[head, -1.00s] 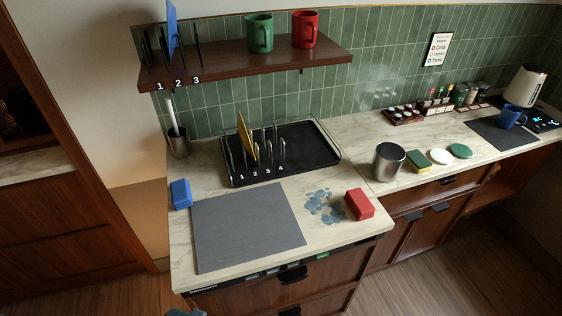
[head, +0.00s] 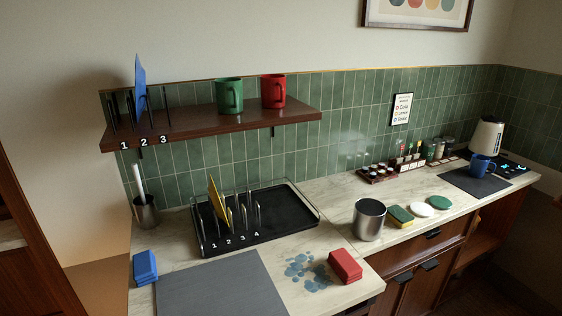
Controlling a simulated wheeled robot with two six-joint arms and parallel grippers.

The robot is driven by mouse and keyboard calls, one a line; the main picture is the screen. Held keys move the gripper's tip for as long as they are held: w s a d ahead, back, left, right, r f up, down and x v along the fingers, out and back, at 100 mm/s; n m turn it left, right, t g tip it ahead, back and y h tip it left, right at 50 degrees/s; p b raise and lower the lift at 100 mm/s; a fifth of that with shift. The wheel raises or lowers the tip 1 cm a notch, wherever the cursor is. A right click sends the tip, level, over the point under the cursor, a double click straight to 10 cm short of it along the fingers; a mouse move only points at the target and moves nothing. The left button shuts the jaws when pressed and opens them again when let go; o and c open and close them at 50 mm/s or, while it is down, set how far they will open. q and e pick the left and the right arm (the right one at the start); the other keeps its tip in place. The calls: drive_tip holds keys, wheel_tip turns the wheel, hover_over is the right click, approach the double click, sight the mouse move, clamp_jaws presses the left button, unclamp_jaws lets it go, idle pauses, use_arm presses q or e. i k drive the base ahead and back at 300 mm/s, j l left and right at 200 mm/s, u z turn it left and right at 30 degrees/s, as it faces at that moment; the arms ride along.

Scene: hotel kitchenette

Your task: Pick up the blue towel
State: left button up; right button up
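The blue towel (head: 145,267) is a small folded stack on the counter's left edge. It lies just left of the grey mat (head: 222,287), below the steel holder with a white-handled brush. Nothing covers it. A red folded towel (head: 345,266) of similar shape lies to the right, beside a bluish wet-looking patch on the counter. Neither of my grippers shows in the head view.
A black drying rack (head: 290,222) with a yellow plate stands behind the mat. The wooden shelf (head: 200,129) above holds a blue plate and green and red mugs. A steel canister (head: 369,220) and sponges stand to the right.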

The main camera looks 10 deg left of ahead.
sight(145, 270)
drive_tip(key=u, duration=1.2)
